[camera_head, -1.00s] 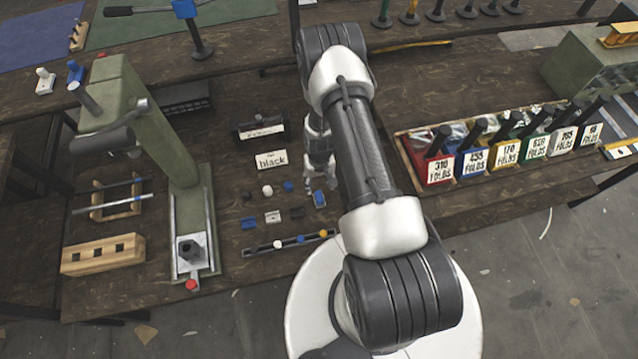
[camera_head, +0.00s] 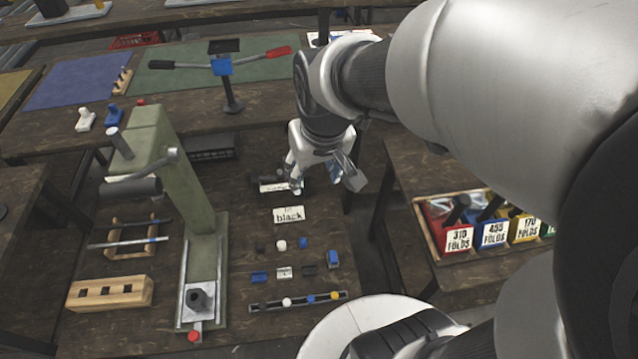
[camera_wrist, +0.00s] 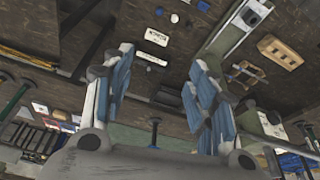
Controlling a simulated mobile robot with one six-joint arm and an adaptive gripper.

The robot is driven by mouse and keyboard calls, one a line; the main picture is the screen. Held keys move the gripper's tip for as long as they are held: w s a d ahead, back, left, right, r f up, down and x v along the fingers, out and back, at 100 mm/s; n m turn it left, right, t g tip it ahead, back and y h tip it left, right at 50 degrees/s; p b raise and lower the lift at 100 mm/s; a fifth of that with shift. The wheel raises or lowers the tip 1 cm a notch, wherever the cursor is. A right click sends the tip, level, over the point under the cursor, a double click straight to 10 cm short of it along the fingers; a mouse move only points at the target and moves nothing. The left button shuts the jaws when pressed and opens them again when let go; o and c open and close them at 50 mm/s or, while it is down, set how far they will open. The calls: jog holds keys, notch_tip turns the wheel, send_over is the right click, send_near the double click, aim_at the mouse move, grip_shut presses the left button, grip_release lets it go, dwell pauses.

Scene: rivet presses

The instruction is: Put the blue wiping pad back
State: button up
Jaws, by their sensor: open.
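Several small blue pieces lie on the table around the "black" card (camera_head: 289,215), and I cannot tell for sure which is the wiping pad. The largest is an upright blue piece (camera_head: 333,258) at the right end of the small parts. A blue block (camera_head: 258,277) lies at the left end of the row, and a small blue piece (camera_head: 303,243) sits below the card. My gripper (camera_head: 322,180) is above the back of this table, away from these pieces. In the wrist view its blue-lined fingers (camera_wrist: 160,65) are spread, with nothing between them.
A green press (camera_head: 180,190) stands left of the small parts, with a wooden block (camera_head: 110,293) beside it. A dark strip with coloured knobs (camera_head: 298,301) lies at the front. Labelled bins (camera_head: 460,240) stand at right. A T-handled stand (camera_head: 231,90) is on the back table.

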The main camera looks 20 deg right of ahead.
jog(key=s+a+r, duration=0.1)
jog(key=s+r, duration=0.1)
jog(key=s, duration=0.4)
jog(key=s+a+r+n+t, duration=0.1)
jog(key=s+a+r, duration=0.1)
jog(key=s, duration=0.5)
jog(key=shift+r, duration=0.5)
dwell(0.5)
